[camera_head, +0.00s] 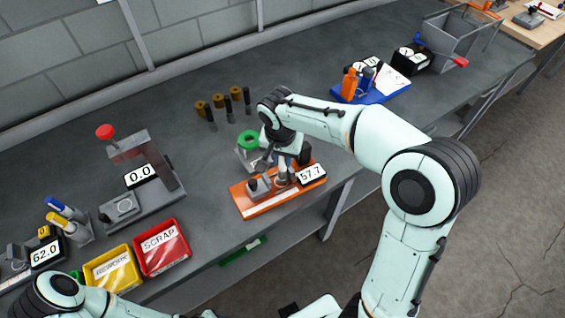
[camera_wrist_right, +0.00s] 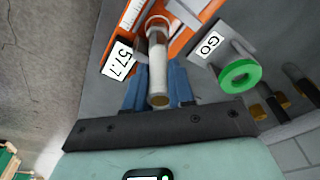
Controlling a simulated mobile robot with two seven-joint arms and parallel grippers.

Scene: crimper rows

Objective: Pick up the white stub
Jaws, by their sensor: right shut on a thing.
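The white stub (camera_wrist_right: 158,72) is a pale cylinder with a metallic collar at its far end. In the right wrist view it lies between the blue fingers of my right gripper (camera_wrist_right: 158,88), which is shut on it. In the head view my right gripper (camera_head: 276,160) is over the orange fixture (camera_head: 240,201), which has a display reading 57.7 (camera_head: 312,174). The stub's far end overlaps the fixture in the wrist view; I cannot tell whether it touches it. My left arm shows at the lower left, but its gripper is out of view.
A GO gauge with a green ring (camera_wrist_right: 239,76) stands close beside the orange fixture. Brown and black posts (camera_head: 235,93) stand behind. A red SCRAP bin (camera_head: 162,248) and yellow REWORK bin (camera_head: 112,270) are at the left. A blue stand (camera_head: 372,97) is at the right.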

